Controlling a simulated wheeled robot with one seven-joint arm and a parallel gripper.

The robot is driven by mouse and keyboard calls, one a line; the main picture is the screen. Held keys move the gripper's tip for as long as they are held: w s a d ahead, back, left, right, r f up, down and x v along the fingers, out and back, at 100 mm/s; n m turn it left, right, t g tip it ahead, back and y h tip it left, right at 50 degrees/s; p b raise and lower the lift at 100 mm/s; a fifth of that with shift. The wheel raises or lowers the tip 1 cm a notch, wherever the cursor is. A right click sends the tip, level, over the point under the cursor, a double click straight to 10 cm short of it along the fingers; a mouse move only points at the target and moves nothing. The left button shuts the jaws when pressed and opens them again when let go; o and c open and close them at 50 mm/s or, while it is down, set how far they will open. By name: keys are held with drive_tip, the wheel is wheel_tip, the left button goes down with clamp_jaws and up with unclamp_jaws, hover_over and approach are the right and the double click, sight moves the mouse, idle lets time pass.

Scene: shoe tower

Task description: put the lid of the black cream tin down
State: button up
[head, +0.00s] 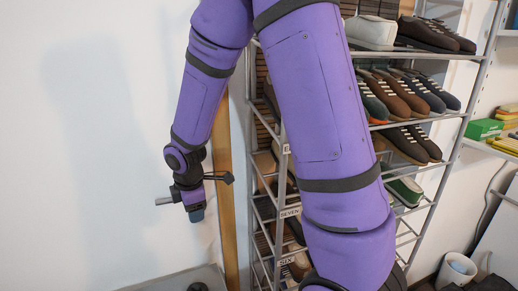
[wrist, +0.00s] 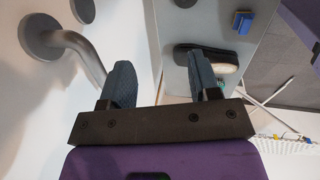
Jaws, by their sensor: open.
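My gripper (wrist: 162,82) is open in the wrist view, with its two blue-grey fingertips apart and nothing between them. In the head view my gripper (head: 197,214) hangs beside the white wall, above a grey surface (head: 180,278). I cannot make out the lid or the black cream tin for certain. A dark round thing (head: 197,287) is cut off at the bottom edge of the head view. Two round things, a grey one (wrist: 83,10) and a dark one (wrist: 185,3), are cut off at the top of the wrist view.
A grey bent rail (wrist: 75,45) is fixed to the wall left of my gripper. A metal rack (head: 440,190) of shoes stands right, partly behind my arm.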

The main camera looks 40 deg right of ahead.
drive_tip(key=s+d+r+m+t, duration=0.3)
drive_tip(key=s+r+m, duration=1.2)
drive_tip(key=s+r, duration=0.8)
drive_tip(key=shift+d+r+y, duration=0.15)
drive_tip(key=shift+r+y, duration=0.25)
drive_tip(key=shift+r, duration=0.2)
